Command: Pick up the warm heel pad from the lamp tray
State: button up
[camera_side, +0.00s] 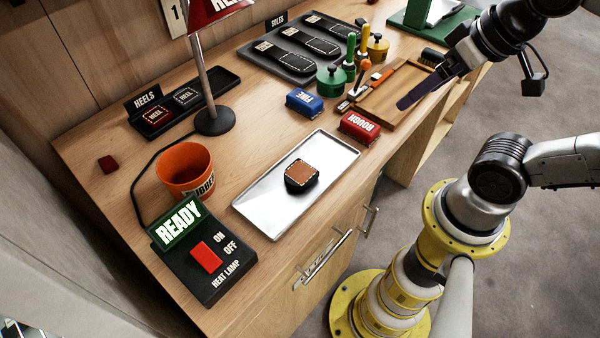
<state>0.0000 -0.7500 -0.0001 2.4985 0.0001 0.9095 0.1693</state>
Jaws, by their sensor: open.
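The heel pad (301,174) is a small dark block with a brown, stitched top. It lies flat near the middle of the silver lamp tray (259,208), with bare metal around it. My gripper (416,94) is at the upper right, above the wooden tool tray and well away from the heel pad. It is open, and I see nothing held in it. Its far finger is hard to make out at this angle.
A heat lamp stands on a round base (214,121). A switch box (203,256) reading READY and an orange cup (186,167) are left of the lamp tray. Blue (304,102) and red (359,126) blocks sit behind it. Green and yellow pots stand farther back.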

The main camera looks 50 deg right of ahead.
jog(key=w+r+m, duration=0.3)
jog(key=m, duration=0.5)
jog(key=m+g, duration=0.6)
jog(key=m, duration=0.2)
send_over(300, 172)
notch_tip(300, 172, down, 7)
notch_tip(300, 172, down, 13)
jog(key=shift+f, duration=0.15)
jog(key=c, duration=1.5)
jog(key=shift+r, duration=0.2)
